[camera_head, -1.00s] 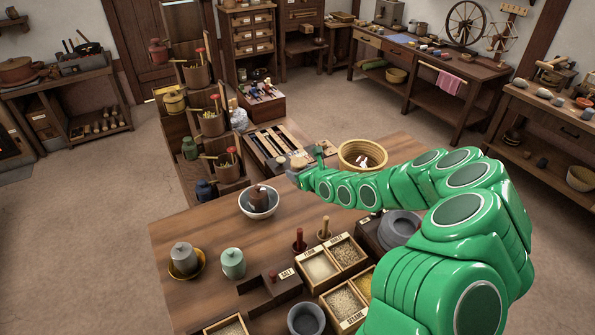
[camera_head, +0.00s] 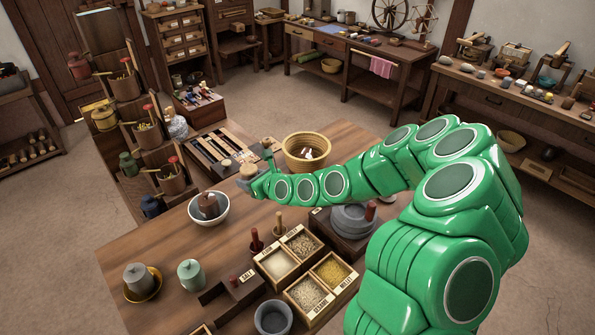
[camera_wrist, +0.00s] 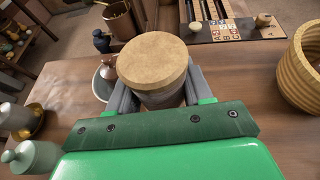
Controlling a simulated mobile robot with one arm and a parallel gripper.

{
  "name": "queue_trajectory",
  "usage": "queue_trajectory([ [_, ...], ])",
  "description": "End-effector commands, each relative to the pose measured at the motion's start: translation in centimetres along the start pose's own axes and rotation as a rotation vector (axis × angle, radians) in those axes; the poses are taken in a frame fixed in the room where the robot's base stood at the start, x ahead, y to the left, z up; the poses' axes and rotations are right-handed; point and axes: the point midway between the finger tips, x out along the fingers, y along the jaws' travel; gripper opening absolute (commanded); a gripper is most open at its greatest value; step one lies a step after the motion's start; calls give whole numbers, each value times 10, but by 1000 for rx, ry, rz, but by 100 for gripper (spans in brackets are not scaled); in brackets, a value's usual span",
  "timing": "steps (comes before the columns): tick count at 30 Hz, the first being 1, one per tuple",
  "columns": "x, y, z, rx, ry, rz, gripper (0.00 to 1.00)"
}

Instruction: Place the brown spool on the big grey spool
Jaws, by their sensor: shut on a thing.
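My gripper (camera_head: 250,180) is shut on a squat round piece with a flat tan-brown top, which I take for the brown spool (camera_wrist: 153,62). Its side looks greyish between the fingers. It is held upright above the table, near the white bowl; how high is hard to tell. In the head view the spool (camera_head: 247,171) is small at the end of my green arm. No big grey spool is clear to me. A broad grey stepped round piece (camera_head: 352,219) stands on a dark base right of the grain boxes, partly behind my arm.
A white bowl (camera_head: 222,216) with a brown thing in it stands left of my gripper. A straw-coloured basket (camera_head: 305,146) stands beyond my arm. Grain boxes (camera_head: 282,270), a grey cup (camera_head: 273,317) and lidded jars (camera_head: 191,274) stand nearer. Bare table lies between.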

Motion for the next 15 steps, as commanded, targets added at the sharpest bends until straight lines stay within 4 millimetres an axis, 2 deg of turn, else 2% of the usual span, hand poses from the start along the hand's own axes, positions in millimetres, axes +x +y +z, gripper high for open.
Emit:
queue_trajectory([
  [5, -2, -2, 0, 1, 0, -2, 19],
  [8, -8, -10, 3, 1, 0, -9, 19],
  [15, -40, -50, 12, 12, 0, -39, 19],
])
